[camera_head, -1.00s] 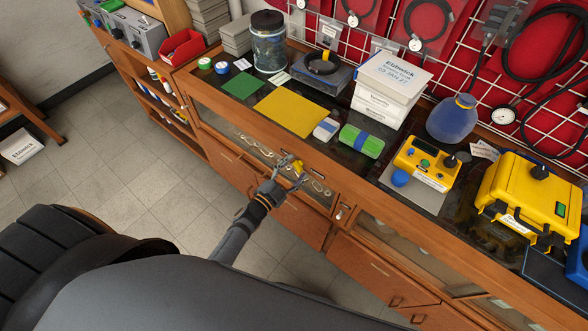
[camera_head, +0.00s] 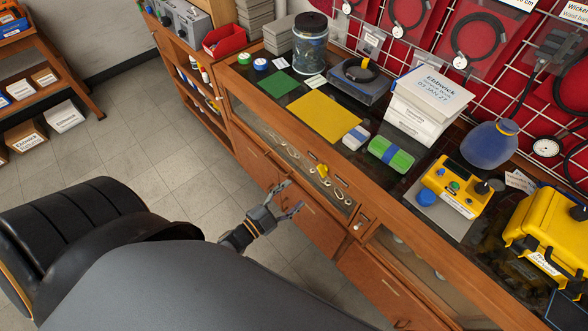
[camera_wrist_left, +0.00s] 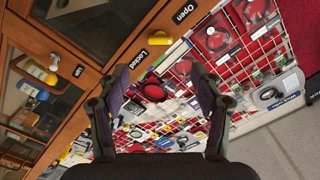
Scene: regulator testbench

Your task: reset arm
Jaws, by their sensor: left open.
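My left gripper (camera_head: 289,197) is open and empty in front of the wooden cabinet's lower doors. It is below and apart from a yellow knob (camera_head: 322,170) on the cabinet's glazed front. In the left wrist view its two spread fingers (camera_wrist_left: 157,85) have nothing between them. The yellow knob (camera_wrist_left: 159,39) shows beyond the fingers there, between labels reading "Open" and "Locked". My right gripper is in neither view.
The tiled floor (camera_head: 150,150) left of the cabinet is clear.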

